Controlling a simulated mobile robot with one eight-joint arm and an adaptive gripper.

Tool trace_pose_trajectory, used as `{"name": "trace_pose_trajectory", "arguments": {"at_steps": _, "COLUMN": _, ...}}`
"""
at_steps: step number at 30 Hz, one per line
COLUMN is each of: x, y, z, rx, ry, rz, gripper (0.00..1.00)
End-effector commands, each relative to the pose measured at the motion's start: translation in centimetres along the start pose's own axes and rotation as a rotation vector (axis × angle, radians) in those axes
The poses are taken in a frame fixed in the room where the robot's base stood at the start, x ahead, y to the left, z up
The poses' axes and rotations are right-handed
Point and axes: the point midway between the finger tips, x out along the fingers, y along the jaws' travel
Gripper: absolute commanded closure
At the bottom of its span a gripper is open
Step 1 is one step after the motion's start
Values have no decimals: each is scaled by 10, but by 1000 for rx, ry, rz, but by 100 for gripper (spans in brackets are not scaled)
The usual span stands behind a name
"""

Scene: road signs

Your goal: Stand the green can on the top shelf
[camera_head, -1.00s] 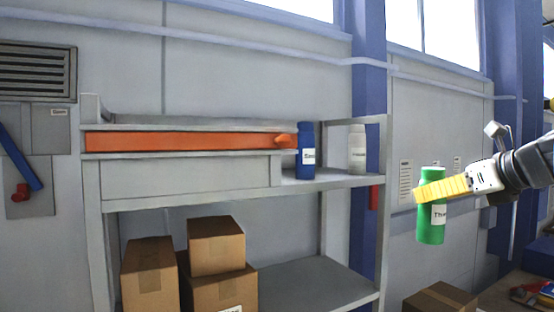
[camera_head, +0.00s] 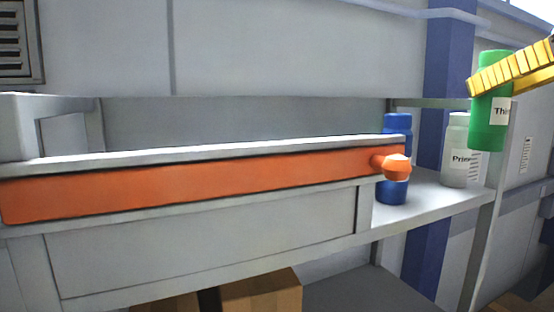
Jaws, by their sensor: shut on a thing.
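The green can (camera_head: 490,132) is upright at the upper right, with a white label partly showing. My gripper (camera_head: 490,80), with yellow ribbed fingers, is shut around its upper part. The can is held up in front of the right end of the shelf, and its lower part overlaps the white bottle in the picture. The top shelf (camera_head: 420,208) is a grey surface with its open part at the right. A blue can (camera_head: 393,192) and a white bottle (camera_head: 455,180) with a label stand on it.
A long orange bar (camera_head: 190,180) with a rounded end runs along the shelf front, partly covering the blue can. A grey post (camera_head: 488,230) stands at the shelf's right corner. Cardboard boxes (camera_head: 260,295) are below. A bare strip of shelf lies between the blue can and white bottle.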

Motion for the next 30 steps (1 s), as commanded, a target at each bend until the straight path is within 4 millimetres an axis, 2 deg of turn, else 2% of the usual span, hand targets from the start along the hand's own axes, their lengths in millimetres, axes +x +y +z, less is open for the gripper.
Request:
{"name": "trace_pose_trajectory", "arguments": {"at_steps": 6, "x": 58, "y": 14, "z": -7, "rx": -4, "ry": -1, "rz": 7, "gripper": 94}}
{"name": "trace_pose_trajectory", "arguments": {"at_steps": 12, "x": 103, "y": 23, "z": -14, "rx": -2, "ry": -1, "rz": 4, "gripper": 94}}
{"name": "trace_pose_trajectory", "arguments": {"at_steps": 18, "x": 120, "y": 25, "z": -20, "rx": -1, "ry": -1, "rz": 1, "gripper": 94}}
{"name": "trace_pose_trajectory", "arguments": {"at_steps": 25, "x": 132, "y": 25, "z": -50, "rx": 0, "ry": -1, "rz": 0, "gripper": 94}}
{"name": "trace_pose_trajectory", "arguments": {"at_steps": 30, "x": 134, "y": 25, "z": -56, "rx": 0, "ry": -1, "rz": 0, "gripper": 94}}
